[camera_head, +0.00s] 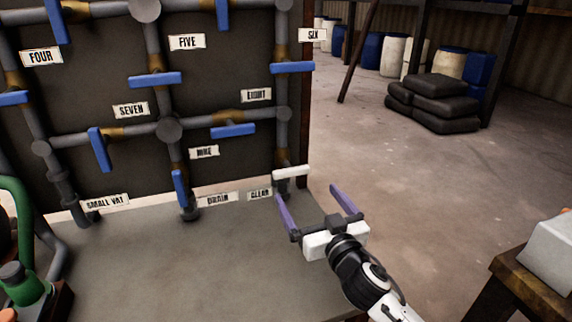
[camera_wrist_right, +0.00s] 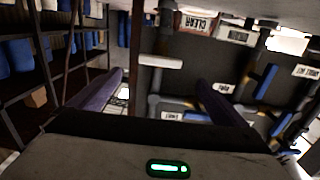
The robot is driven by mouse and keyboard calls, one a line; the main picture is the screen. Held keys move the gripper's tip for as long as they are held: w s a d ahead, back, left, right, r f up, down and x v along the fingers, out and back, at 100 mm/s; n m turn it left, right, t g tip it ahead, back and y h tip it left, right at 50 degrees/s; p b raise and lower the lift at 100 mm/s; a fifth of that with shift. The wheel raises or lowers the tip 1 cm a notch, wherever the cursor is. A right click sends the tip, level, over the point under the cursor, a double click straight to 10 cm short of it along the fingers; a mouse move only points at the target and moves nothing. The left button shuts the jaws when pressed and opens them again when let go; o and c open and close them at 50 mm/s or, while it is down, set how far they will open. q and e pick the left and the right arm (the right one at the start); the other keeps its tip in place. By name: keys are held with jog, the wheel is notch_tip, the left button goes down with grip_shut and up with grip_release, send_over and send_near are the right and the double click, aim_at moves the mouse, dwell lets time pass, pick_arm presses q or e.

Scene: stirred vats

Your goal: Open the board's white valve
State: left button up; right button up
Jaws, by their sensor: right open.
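The white valve (camera_head: 291,172) is a white bar handle at the board's lower right, beside the CLEAR label (camera_head: 260,194). It lies nearly level across a grey pipe. It also shows in the right wrist view (camera_wrist_right: 161,61), where the picture is upside down. My right gripper (camera_head: 312,190) is open and empty, with purple fingers spread. It is just in front of and to the right of the white handle, and I see no contact. In the right wrist view the handle appears between the two fingers, farther off. My left gripper is not in view.
The dark board (camera_head: 90,90) carries grey pipes and several blue valve handles, one near the DRAIN label (camera_head: 218,199). A grey bench top (camera_head: 190,270) lies below. A green item (camera_head: 22,288) stands at left, a wooden table (camera_head: 515,275) at right. The floor between is clear.

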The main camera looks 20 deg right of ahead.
aim_at(293, 172)
jog(key=w, duration=0.9)
jog(key=shift+w+a+b, duration=0.15)
jog(key=shift+w+b, duration=0.15)
jog(key=shift+w, duration=0.55)
jog(key=c, duration=1)
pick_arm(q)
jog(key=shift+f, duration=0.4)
pick_arm(e)
jog(key=shift+c, duration=0.2)
